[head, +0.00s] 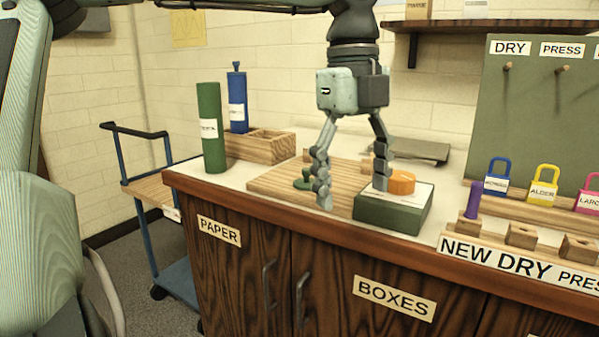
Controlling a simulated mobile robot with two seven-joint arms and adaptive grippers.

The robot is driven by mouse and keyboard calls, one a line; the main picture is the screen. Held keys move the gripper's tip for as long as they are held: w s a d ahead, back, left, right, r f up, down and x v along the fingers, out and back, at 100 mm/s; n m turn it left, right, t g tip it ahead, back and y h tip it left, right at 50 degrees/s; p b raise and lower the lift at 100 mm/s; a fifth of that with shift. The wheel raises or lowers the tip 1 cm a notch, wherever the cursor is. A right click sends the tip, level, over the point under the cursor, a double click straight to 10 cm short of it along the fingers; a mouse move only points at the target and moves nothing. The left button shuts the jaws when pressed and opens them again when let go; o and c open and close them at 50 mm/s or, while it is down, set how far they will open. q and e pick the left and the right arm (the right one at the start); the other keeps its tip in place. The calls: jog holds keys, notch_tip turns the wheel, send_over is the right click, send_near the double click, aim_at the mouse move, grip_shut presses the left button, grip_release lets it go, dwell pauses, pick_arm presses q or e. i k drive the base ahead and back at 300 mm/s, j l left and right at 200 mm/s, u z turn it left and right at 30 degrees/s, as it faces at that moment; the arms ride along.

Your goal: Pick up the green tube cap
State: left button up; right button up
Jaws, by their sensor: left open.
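A small green cap with a knob (304,181) sits on the wooden board (275,180) on the counter, just left of my left gripper's nearer finger. That finger partly overlaps it in the view. My left gripper (352,188) points down with its fingers spread, open and empty. Its other finger is in front of an orange round cap (403,182) that rests on a dark green box (388,215) with a pale top. I cannot tell whether that finger touches the orange cap or the box. A tall green tube (211,130) stands upright at the counter's left end. My right gripper is not in view.
A blue tube (237,100) stands by a divided wooden box (270,142) behind. Coloured padlocks (543,184) and wooden blocks (521,235) line the right. A purple peg (473,200) stands there. A blue cart (170,225) is beyond the counter's left end.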

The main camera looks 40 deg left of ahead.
aim_at(304, 183)
jog(key=i+j, duration=0.15)
jog(key=j, duration=0.2)
jog(key=i+j, duration=0.15)
jog(key=j, duration=0.25)
jog(key=i+j, duration=0.15)
jog(key=j, duration=0.2)
